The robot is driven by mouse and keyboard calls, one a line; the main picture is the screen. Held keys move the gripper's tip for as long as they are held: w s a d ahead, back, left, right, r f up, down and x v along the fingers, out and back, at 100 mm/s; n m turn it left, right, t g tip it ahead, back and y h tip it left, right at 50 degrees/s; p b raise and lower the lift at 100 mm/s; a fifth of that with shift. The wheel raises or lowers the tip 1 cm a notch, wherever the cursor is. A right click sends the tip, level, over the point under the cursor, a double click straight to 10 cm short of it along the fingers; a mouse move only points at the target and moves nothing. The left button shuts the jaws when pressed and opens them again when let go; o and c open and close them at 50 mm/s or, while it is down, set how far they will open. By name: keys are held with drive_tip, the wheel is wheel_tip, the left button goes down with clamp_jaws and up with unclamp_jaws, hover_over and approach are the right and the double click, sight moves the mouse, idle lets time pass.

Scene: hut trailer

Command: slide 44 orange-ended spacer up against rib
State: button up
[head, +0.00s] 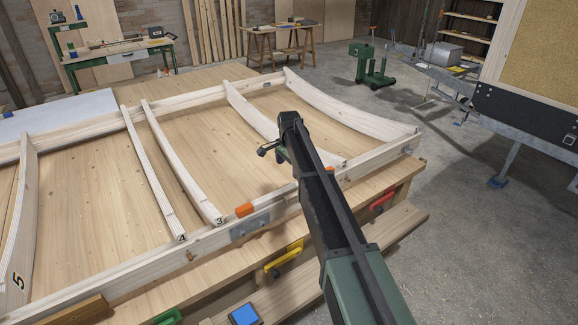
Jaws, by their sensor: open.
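An orange end (244,210) shows on the front rail, a little right of the foot of the rib marked 3 (205,203), with a small gap between them. A second orange patch (329,169) shows farther right along the rail, partly behind my arm. My arm hides part of the stretch between, so I cannot tell whether both are ends of one spacer. No number 44 is readable. My gripper (270,151) is open and appears above the panel, between rib 3 and the rib to its right (262,113). Nothing shows in its jaws.
The rib marked 4 (155,180) stands left of rib 3, and the rib marked 5 (20,240) is at far left. A grey plate (250,227) is on the front rail (130,266). Yellow (284,258) and red (382,201) clamps show along the bench edge.

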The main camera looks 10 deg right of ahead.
sight(278, 192)
wheel_tip(278, 192, down, 11)
drive_tip(key=b, duration=1.1)
drive_tip(key=shift+r, duration=0.1)
drive_tip(key=shift+c, duration=0.2)
drive_tip(key=c, duration=0.9)
drive_tip(key=shift+s+a, duration=0.35)
drive_tip(key=shift+a, duration=0.45)
drive_tip(key=shift+s+a, duration=0.35)
drive_tip(key=shift+a, duration=0.4)
drive_tip(key=shift+s+a, duration=0.35)
drive_tip(key=shift+a, duration=0.45)
